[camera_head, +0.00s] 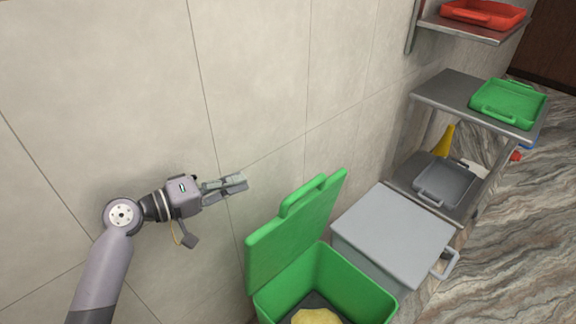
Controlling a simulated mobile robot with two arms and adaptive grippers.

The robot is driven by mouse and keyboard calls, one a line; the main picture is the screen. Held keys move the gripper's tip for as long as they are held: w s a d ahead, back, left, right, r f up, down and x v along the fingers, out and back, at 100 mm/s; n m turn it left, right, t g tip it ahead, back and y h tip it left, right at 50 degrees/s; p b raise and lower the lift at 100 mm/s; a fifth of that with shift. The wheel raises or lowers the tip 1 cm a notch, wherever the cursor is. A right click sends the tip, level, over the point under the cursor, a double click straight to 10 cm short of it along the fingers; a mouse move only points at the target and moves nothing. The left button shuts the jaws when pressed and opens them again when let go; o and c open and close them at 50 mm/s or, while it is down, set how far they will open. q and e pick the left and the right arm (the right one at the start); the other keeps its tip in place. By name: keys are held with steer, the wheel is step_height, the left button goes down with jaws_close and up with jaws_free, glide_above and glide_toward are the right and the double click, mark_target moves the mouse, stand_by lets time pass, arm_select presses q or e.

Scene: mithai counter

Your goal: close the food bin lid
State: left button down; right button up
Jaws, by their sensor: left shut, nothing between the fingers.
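The green food bin (357,287) stands at the bottom of the view with its lid (296,235) open. The lid is raised, leaning back toward the wall, with a handle (303,194) along its top edge. A yellowish lump (316,316) lies inside the bin. My left gripper (240,184) is to the left of the lid's handle, in front of the tiled wall as seen here, apart from the lid. Its fingers are shut and empty. My right gripper is not in view.
A grey bin (395,232) with a shut lid stands right of the green bin. Beyond it, a metal rack (443,92) holds a green tray (508,102) and a grey tray (445,184). A red tray (484,13) sits on a wall shelf (470,30). The tiled wall (110,90) fills the left.

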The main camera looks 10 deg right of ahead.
arm_select(q)
steer(key=d+p, duration=0.3)
steer(key=d, duration=0.9)
steer(key=shift+s+r+m+g+h+p, duration=0.25)
steer(key=shift+s+m+g+h+p, duration=0.05)
steer(key=shift+h, duration=0.1)
